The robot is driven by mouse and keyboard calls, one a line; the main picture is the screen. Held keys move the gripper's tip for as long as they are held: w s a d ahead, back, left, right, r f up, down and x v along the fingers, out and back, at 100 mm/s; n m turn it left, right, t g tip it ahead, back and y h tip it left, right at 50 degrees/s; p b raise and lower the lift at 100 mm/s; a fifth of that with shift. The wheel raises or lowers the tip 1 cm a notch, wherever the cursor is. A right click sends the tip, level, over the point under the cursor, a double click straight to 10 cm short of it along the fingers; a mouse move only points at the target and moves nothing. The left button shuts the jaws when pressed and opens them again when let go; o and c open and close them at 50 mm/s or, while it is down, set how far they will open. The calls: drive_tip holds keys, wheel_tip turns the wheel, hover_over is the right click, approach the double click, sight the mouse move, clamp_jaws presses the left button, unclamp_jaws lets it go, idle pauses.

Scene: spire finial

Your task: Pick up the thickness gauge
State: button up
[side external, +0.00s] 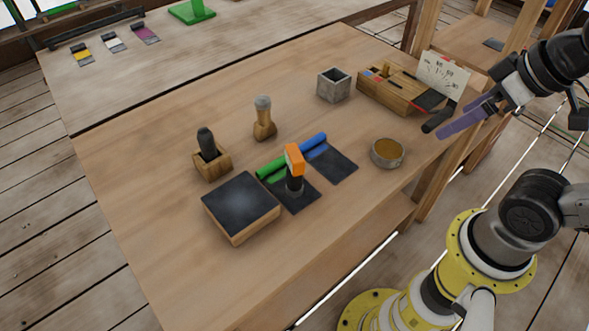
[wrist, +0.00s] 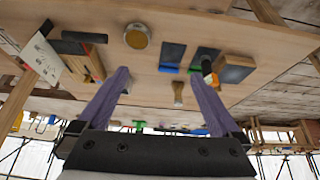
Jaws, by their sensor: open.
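I cannot tell for certain which item is the thickness gauge. An upright tool with an orange head and dark stem (side external: 294,160) stands on a dark mat at the table's middle; it also shows in the wrist view (wrist: 208,68). My gripper (side external: 455,130) has purple fingers and is at the table's right edge, well apart from that tool. In the wrist view my gripper (wrist: 158,76) is open, with a wide gap between its fingers and nothing held.
Around the tool are a dark-topped block (side external: 241,205), a wooden holder (side external: 212,164), a wood-handled tool (side external: 264,118) and a blue roll (side external: 313,145). A round tin (side external: 387,153), grey cube pot (side external: 333,85) and wooden box (side external: 385,92) stand nearer my gripper. The front-left tabletop is clear.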

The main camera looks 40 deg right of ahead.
drive_tip(key=w+a+r+n, duration=0.2)
drive_tip(key=w+r+n, duration=0.4)
drive_tip(key=w, duration=0.1)
drive_tip(key=n+g, duration=0.6)
drive_tip(key=n, duration=0.1)
hover_over(293, 153)
wheel_tip(293, 153, down, 13)
wheel_tip(293, 153, down, 7)
drive_tip(key=shift+r, duration=0.1)
drive_tip(key=shift+s+d+f, duration=0.1)
drive_tip(key=shift+f, duration=1.5)
drive_tip(key=shift+d+f, duration=0.1)
drive_tip(key=shift+f, duration=1.5)
drive_tip(key=shift+r, duration=0.1)
clamp_jaws()
